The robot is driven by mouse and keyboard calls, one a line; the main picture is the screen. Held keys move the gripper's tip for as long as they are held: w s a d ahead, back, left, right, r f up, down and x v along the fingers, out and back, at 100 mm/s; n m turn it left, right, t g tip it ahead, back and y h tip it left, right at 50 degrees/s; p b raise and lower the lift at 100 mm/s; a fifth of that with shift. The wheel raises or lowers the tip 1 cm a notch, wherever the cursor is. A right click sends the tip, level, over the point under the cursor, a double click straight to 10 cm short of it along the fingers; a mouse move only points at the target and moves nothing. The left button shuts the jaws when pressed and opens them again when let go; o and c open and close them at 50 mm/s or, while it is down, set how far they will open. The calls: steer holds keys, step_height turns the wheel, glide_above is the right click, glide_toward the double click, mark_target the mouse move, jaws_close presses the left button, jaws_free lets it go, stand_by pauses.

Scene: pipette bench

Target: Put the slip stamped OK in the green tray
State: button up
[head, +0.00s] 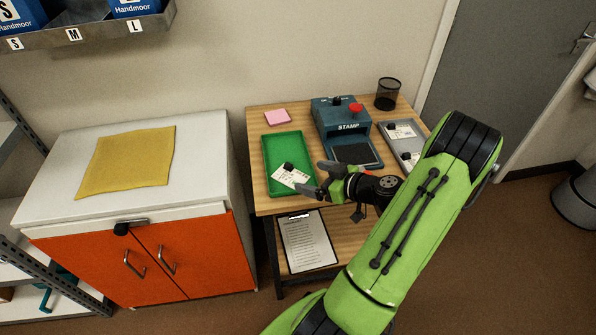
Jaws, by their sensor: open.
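The green tray (273,149) lies on the left part of the wooden table. A white slip (283,174) with a small black knob lies in its front part; any stamped mark on it is too small to read. My gripper (318,178) is open, at the tray's front right corner, its fingers pointing left close to the slip. I cannot tell whether a finger touches the slip. The blue stamp machine (330,112) marked STAMP, with a red knob, stands right of the tray. A grey tray (392,127) at the right holds white slips with black knobs, partly hidden by my arm.
A pink note pad (277,118) lies behind the green tray. A black mesh cup (387,94) stands at the back right. A clipboard (307,242) rests on the lower shelf. A white-topped cabinet (60,190) with a yellow cloth (127,162) stands to the left.

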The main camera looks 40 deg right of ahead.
steer(key=v, duration=0.3)
steer(key=shift+a+r, duration=0.1)
steer(key=shift+r, duration=0.1)
steer(key=w+a+r+n+g+y, duration=0.1)
steer(key=a+r+g, duration=0.25)
steer(key=a, duration=0.65)
steer(key=w+a+r+n+g+y, duration=0.1)
steer(key=w+a+r+n+g, duration=0.15)
steer(key=a+g, duration=0.45)
steer(key=s+a+r+m+t+h, duration=0.2)
steer(key=s+a+r+m, duration=0.3)
steer(key=s+a+r, duration=0.4)
steer(key=s+a+h, duration=0.1)
steer(key=s, duration=0.2)
steer(key=shift+s+a+t+h, duration=0.3)
steer(key=shift+t, duration=0.05)
steer(key=shift+r, duration=0.25)
